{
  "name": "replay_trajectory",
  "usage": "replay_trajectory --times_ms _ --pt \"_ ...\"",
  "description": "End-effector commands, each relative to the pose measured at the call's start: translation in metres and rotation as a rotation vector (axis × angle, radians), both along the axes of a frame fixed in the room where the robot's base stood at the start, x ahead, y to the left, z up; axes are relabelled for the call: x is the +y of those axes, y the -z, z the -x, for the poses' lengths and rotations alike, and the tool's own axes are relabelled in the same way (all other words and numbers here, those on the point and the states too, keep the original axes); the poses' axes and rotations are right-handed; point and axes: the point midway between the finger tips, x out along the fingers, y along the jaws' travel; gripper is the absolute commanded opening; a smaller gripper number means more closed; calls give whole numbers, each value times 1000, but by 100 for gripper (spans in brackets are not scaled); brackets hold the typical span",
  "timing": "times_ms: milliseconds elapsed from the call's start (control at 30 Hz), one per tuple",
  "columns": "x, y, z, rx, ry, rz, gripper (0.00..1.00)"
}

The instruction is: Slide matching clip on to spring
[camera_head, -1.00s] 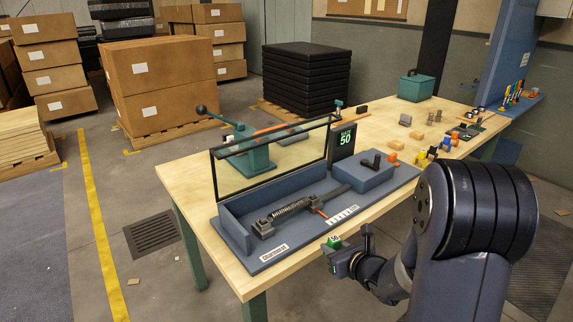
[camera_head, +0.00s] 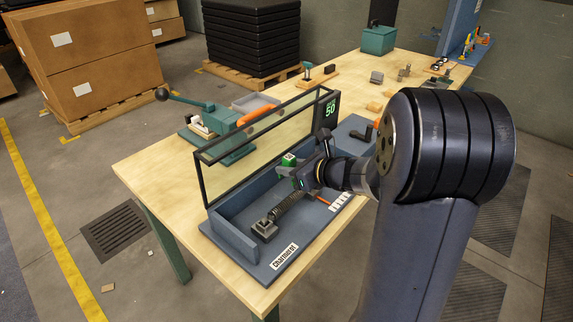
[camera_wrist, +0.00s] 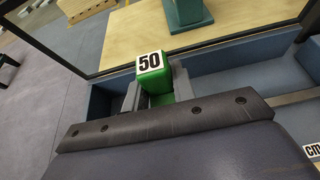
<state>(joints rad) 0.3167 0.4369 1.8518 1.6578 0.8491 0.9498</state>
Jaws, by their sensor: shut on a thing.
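A green clip (camera_head: 288,159) marked 50 is held in my gripper (camera_head: 296,172). In the wrist view the clip (camera_wrist: 157,84) stands between the two grey jaws, its white 50 label facing up. My gripper is above the blue-grey tester tray, over the spring's upper part. The dark spring (camera_head: 289,204) lies along the tray, its near end at a grey block (camera_head: 264,228). My gripper and wrist hide its far part. The wrist view does not show the spring. A display (camera_head: 330,110) behind the tray reads 50 in green.
A clear framed screen (camera_head: 240,160) stands along the tray's back edge. An orange pointer (camera_head: 322,199) and a scale strip (camera_head: 340,201) lie right of the spring. A teal lever press (camera_head: 228,135) stands behind the screen. The table's front left corner is clear.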

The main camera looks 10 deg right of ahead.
Motion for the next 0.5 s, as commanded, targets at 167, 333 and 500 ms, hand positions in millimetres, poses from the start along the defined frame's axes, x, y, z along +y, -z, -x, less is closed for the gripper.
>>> replay_trajectory --times_ms 167,333,500 --pt "-1 1 1 1 1 1 4" --pt "-1 10 1 2 1 2 4" --pt "0 25 1 2 0 2 4"
